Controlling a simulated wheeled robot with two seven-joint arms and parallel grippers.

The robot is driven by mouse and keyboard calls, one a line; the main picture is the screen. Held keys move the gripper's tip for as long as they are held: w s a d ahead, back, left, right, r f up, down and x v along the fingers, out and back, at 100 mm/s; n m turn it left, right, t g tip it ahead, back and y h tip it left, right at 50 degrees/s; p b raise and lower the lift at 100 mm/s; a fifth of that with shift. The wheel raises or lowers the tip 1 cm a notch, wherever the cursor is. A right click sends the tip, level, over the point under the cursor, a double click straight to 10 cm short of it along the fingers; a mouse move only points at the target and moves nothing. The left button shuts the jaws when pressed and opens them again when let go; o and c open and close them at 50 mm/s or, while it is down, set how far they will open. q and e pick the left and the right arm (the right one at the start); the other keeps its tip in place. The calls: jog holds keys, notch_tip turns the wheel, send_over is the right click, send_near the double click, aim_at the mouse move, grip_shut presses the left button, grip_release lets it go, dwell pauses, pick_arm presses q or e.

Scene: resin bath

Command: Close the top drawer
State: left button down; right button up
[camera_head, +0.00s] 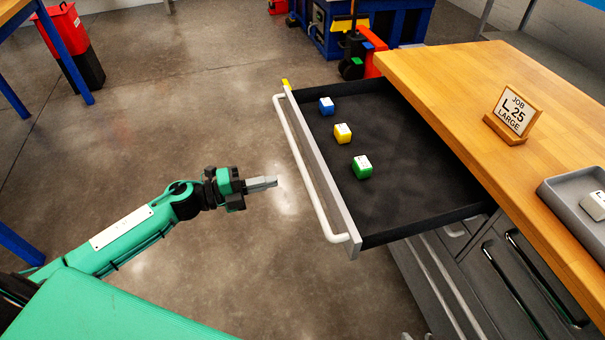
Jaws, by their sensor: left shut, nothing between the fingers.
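The top drawer (408,178) is pulled out to the left from under a wooden worktop. Its white bar handle (301,165) runs along its front. Inside lie a blue block (326,106), a yellow block (342,133) and a green block (362,167), each with a white top. My left gripper (275,182) is shut and empty, pointing right at the drawer front. It is a short gap left of the handle and apart from it. My right gripper does not show.
The worktop (450,85) carries a job sign (514,112) and a grey tray (560,193) with a pale block. Closed lower drawers (512,275) sit beneath. A red bin (68,38) and blue cart stand farther back. The floor left of the drawer is clear.

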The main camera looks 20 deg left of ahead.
aim_at(315, 172)
pick_arm(q)
jog(key=x, duration=0.9)
jog(key=shift+w, duration=0.1)
